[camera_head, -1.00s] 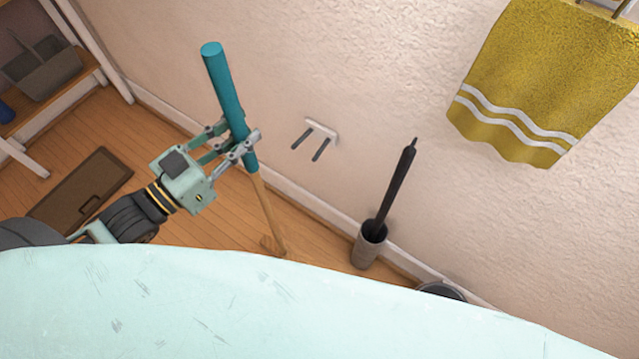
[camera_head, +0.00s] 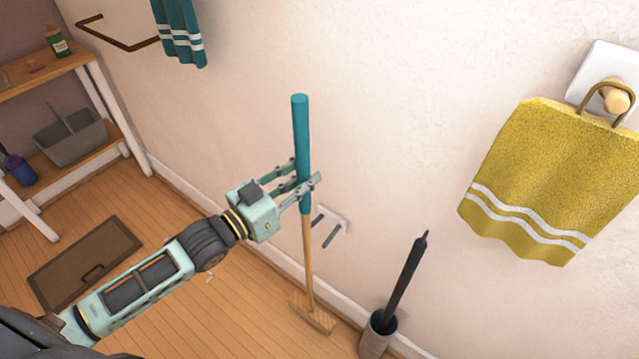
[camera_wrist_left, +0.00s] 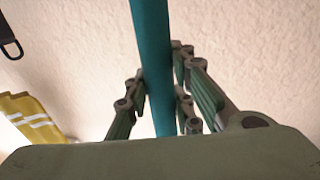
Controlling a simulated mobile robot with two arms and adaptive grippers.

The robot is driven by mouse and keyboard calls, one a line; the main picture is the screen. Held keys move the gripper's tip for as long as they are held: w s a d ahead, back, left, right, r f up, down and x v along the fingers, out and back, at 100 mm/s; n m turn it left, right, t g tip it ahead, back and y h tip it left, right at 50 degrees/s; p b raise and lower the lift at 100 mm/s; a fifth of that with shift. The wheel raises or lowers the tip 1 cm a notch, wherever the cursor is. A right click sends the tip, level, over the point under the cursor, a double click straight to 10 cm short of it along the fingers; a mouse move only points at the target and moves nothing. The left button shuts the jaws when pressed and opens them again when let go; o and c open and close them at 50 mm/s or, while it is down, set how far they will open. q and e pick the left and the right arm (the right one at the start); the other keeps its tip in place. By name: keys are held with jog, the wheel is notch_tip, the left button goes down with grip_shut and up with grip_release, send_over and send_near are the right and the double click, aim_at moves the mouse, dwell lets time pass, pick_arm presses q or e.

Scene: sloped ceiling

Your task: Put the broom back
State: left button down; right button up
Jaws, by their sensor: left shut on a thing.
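The broom (camera_head: 302,150) has a teal grip, a wooden stick and a wooden head (camera_head: 313,314) low by the floor near the wall. It stands nearly upright. My left gripper (camera_head: 302,188) is shut on the lower part of the teal grip; the left wrist view shows the teal handle (camera_wrist_left: 153,60) between its fingers. I cannot tell whether the stick touches the prongs. My right gripper is not in view.
A dark brush stands in a grey holder (camera_head: 378,336) on the floor to the right. A yellow towel (camera_head: 530,180) hangs on the right wall. A wooden shelf (camera_head: 60,75) stands at left, and a brown mat (camera_head: 85,262) lies on the floor.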

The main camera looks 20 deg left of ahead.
pick_arm(q)
jog(key=a+x, duration=0.1)
jog(key=x, duration=0.4)
notch_tip(320, 180, down, 7)
jog(key=shift+w+d, duration=0.2)
jog(key=shift+w, duration=0.25)
dwell(0.3)
jog(key=shift+f, duration=0.15)
jog(key=c, duration=1.5)
grip_release()
